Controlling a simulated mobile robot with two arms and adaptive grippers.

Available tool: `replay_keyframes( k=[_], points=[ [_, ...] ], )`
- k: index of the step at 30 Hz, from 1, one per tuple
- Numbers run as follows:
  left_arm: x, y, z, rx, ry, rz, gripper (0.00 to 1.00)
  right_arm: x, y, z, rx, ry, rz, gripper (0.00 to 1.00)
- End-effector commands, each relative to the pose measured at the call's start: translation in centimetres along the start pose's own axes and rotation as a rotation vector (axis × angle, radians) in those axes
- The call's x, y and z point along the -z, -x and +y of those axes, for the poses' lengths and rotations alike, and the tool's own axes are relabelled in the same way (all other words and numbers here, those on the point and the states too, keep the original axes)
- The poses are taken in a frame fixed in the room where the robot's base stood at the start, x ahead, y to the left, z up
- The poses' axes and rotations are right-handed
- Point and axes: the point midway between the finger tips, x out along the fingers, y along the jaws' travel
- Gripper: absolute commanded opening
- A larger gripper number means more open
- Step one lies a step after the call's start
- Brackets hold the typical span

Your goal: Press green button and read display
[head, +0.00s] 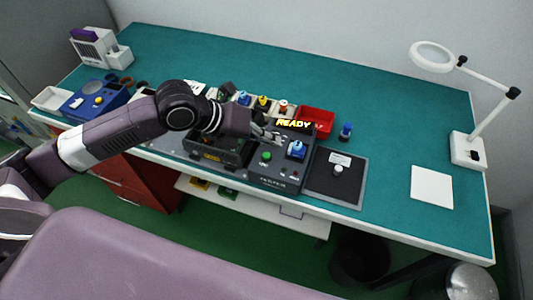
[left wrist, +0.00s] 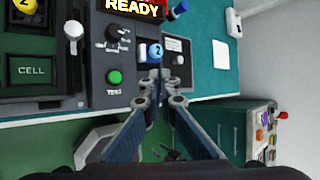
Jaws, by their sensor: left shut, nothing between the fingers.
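The green button (head: 266,156) sits on the front left of the dark tester box (head: 258,178). In the left wrist view the green button (left wrist: 114,77) is left of my fingers, with a "TEST" label below it. The display (head: 294,124) at the back of the tester reads "READY" in orange; it also shows in the left wrist view (left wrist: 132,7). A blue piece marked 2 (left wrist: 150,52) sits on the tester, right of the button. My left gripper (head: 276,138) is shut and empty above the tester, apart from the button. My right gripper is out of view.
A black pad with a white knob (head: 337,170) lies right of the tester. A red bin (head: 317,121) and a blue-topped piece (head: 346,130) stand behind. A magnifier lamp (head: 466,148) and white paper (head: 432,187) are at right. The teal bench between them is clear.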

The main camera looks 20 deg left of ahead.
Motion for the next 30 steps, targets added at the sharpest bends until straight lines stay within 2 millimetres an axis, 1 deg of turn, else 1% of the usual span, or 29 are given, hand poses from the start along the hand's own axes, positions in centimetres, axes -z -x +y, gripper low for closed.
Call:
replay_keyframes(
  k=[1, 3, 6, 9, 19, 23, 26, 30],
  points=[
    [-1.0, 0.7, 0.3, -0.003, -0.060, -0.008, 0.00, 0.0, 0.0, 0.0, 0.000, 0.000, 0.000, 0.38],
    [-1.9, 1.4, 0.4, -0.001, -0.126, -0.015, 0.00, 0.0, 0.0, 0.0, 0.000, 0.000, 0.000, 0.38],
    [-2.8, 2.1, 0.4, 0.003, -0.189, -0.022, 0.00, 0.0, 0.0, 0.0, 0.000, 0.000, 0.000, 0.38],
    [-3.1, 2.4, 0.5, 0.004, -0.220, -0.024, 0.00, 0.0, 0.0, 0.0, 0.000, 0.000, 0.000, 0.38],
    [-3.2, 2.5, 0.5, 0.005, -0.227, -0.025, 0.00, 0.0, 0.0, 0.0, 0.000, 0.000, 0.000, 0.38],
    [-3.0, 2.3, 0.7, 0.005, -0.227, -0.024, 0.00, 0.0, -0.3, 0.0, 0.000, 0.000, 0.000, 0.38],
    [-2.8, 1.8, 1.0, 0.005, -0.226, -0.024, 0.00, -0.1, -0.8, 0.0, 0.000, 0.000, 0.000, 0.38],
    [-2.3, 0.8, 1.9, 0.005, -0.226, -0.024, 0.00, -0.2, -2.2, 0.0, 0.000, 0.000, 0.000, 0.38]
  ],
)
